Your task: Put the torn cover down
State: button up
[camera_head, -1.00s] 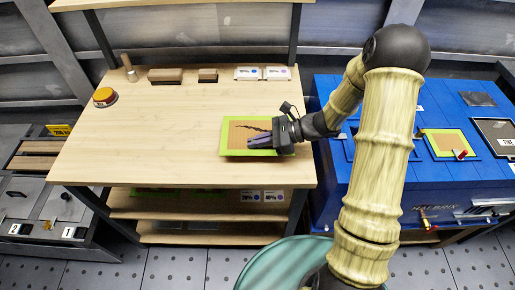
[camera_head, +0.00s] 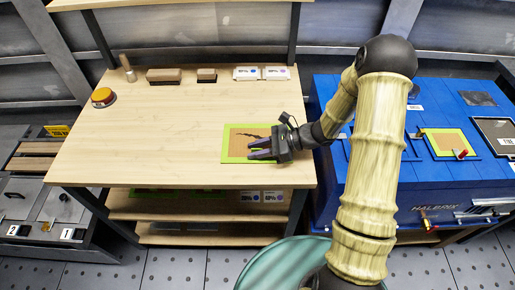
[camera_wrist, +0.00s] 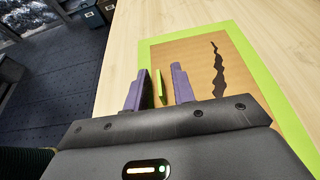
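The torn cover (camera_head: 240,131), a brown panel with a lime-green border and a jagged black tear, lies on the wooden workbench (camera_head: 160,125) near its right end. It also shows in the wrist view (camera_wrist: 195,60). My gripper (camera_head: 261,149) is over the cover's near right part. In the wrist view my gripper (camera_wrist: 158,88) has its two purple fingers apart, with a thin upright green tab (camera_wrist: 160,88) between them and gaps on both sides. The fingers and palm hide part of the cover.
A blue cabinet (camera_head: 352,180) on the right bears another green-bordered panel (camera_head: 446,143). At the back of the bench are two brown blocks (camera_head: 164,75) and white labelled cards (camera_head: 262,73). An orange-yellow button (camera_head: 103,96) sits at left. The bench's middle is clear.

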jog(key=shift+r, duration=0.1)
jog(key=shift+d+r, duration=0.1)
jog(key=v, duration=1.1)
jog(key=shift+d+r, duration=0.1)
jog(key=shift+d, duration=0.3)
